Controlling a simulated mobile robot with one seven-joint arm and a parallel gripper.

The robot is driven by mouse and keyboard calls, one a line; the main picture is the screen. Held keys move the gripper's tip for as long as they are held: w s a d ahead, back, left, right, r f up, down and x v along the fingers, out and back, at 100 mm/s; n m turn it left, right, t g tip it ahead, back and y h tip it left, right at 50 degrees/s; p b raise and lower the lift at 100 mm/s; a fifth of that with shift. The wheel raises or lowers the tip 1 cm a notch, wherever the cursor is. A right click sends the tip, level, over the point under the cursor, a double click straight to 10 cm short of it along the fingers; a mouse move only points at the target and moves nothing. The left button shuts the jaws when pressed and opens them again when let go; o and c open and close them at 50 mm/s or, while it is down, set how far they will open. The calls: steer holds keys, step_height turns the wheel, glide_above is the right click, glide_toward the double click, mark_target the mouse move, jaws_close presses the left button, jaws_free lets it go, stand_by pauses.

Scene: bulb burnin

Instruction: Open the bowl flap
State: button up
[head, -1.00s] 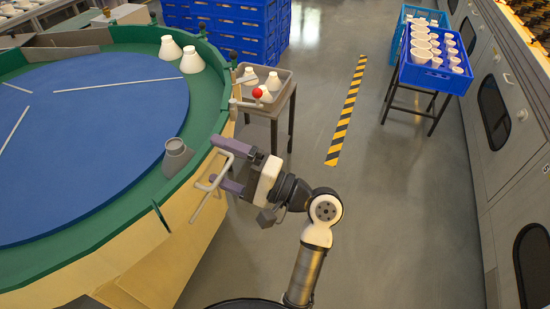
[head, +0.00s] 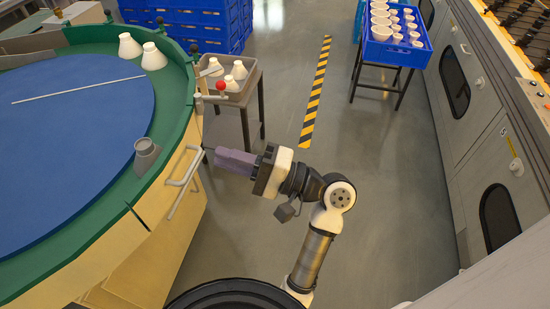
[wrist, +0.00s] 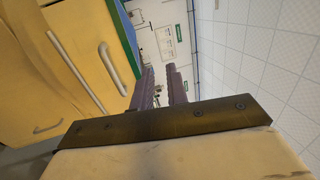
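The bowl (head: 75,190) is a large round tub with a blue floor, a green rim and yellow sides, at the left of the head view. A grey bar handle (head: 183,170) sits on its yellow side, on what looks like the flap. The handle also shows in the wrist view (wrist: 113,70) on a yellow panel. The panel looks flush, though its edges are hard to make out. My gripper (head: 214,154) is just right of the handle, apart from it. In the wrist view its purple fingers (wrist: 161,72) stand a narrow gap apart with nothing between them.
A grey tray (head: 243,88) with white cones stands on a small table behind my gripper. A red-knobbed lever (head: 221,86) is at the rim. Floor right of my arm is clear.

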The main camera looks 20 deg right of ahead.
steer(key=s+d+r+p, duration=0.1)
steer(key=s+d+p, duration=0.2)
steer(key=s+d, duration=0.2)
steer(key=shift+d+r, duration=0.15)
steer(key=shift+d, duration=0.65)
steer(key=shift+r+p, duration=0.1)
steer(key=shift+p, duration=0.25)
stand_by(0.4)
